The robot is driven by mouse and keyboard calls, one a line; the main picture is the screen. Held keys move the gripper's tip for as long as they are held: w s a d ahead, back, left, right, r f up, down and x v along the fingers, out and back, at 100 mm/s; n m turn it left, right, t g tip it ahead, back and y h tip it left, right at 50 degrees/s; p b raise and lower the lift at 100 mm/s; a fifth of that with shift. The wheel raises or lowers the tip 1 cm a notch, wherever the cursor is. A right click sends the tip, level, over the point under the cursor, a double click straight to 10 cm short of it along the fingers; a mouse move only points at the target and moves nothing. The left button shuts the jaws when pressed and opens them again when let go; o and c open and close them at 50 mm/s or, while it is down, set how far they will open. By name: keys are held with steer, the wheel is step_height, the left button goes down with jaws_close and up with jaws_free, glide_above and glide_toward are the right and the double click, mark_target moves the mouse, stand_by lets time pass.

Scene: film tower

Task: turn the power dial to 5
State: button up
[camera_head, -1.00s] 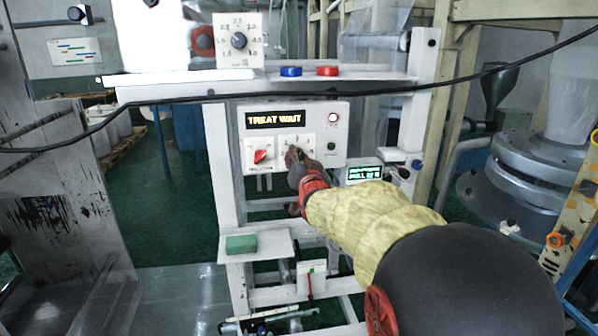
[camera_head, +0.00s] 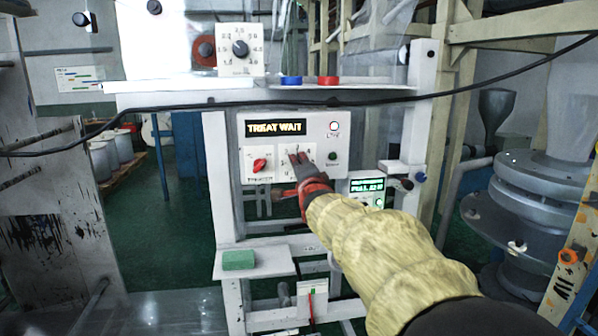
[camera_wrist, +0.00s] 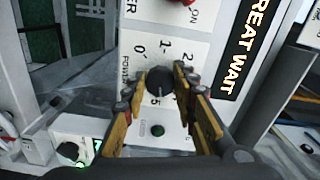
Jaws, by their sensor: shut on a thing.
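The power dial is a black knob in the wrist view (camera_wrist: 160,82), on a white plate with 0, 1 and 2 printed around its top side and a 5 near its lower side. I cannot tell clearly which number its pointer faces. My gripper (camera_wrist: 158,88) has its yellow-padded fingers on both sides of the knob, shut on it. In the head view, my gripper (camera_head: 299,163) reaches the right-hand dial plate of the white control box (camera_head: 290,130) and hides the knob.
A red selector knob (camera_head: 260,165) sits just left of the dial. The display (camera_head: 275,128) reads TREAT WAIT. A lit lamp (camera_head: 334,125) and a green button (camera_head: 332,155) are to the right. A black cable (camera_head: 400,95) crosses in front, above the box. A small green-lit meter (camera_head: 366,187) is lower right.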

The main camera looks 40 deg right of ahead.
steer(key=shift+m, duration=1)
steer(key=o, duration=1.2)
steer(key=v, duration=1.2)
